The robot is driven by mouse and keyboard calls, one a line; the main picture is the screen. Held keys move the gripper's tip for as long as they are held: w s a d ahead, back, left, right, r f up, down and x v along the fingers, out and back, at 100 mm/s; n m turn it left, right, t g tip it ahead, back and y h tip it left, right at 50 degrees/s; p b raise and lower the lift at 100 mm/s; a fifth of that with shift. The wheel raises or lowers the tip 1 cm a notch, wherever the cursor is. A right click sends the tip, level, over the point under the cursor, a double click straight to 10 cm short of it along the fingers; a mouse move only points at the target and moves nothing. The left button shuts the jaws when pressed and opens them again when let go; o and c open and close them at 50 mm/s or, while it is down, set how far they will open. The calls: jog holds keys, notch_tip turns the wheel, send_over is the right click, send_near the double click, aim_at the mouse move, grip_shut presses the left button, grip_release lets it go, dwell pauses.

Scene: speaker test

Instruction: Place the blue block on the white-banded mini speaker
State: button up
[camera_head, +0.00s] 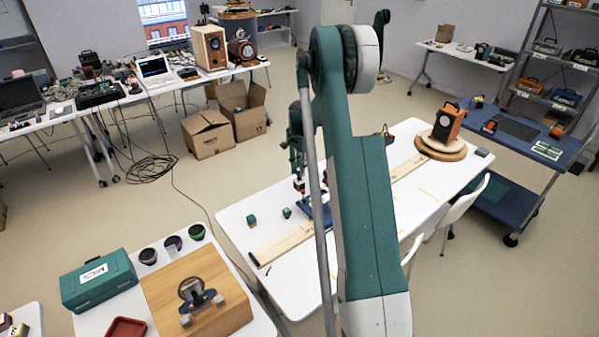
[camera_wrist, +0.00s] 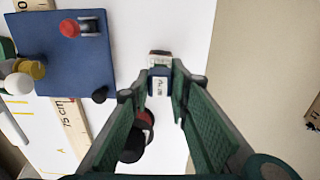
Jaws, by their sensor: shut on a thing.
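My gripper (camera_wrist: 160,88) shows in the wrist view with two green fingers, their tips closed on a small dark blue block (camera_wrist: 158,73) with pale, marked faces near it. A pale, brownish piece (camera_wrist: 160,56) shows just beyond the fingertips; whether it touches the block I cannot tell. A black and red round object (camera_wrist: 134,146) is partly hidden by the left finger. In the head view my gripper (camera_head: 299,182) is small above the white table, and the held block cannot be made out there. I cannot tell which object is the white-banded mini speaker.
A blue mat (camera_wrist: 65,75) bears a red-topped part (camera_wrist: 70,28). A wooden ruler strip (camera_head: 283,243) lies on the white table (camera_head: 237,225). An orange speaker (camera_head: 448,122) stands on a round wooden base (camera_head: 440,152).

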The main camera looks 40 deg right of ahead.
jog(key=shift+f, duration=0.3)
jog(key=shift+f, duration=0.15)
jog(key=o, duration=0.9)
notch_tip(320, 180, up, 12)
jog(key=p, duration=0.1)
jog(key=shift+r, duration=0.2)
jog(key=shift+a+r, duration=0.1)
dwell(0.6)
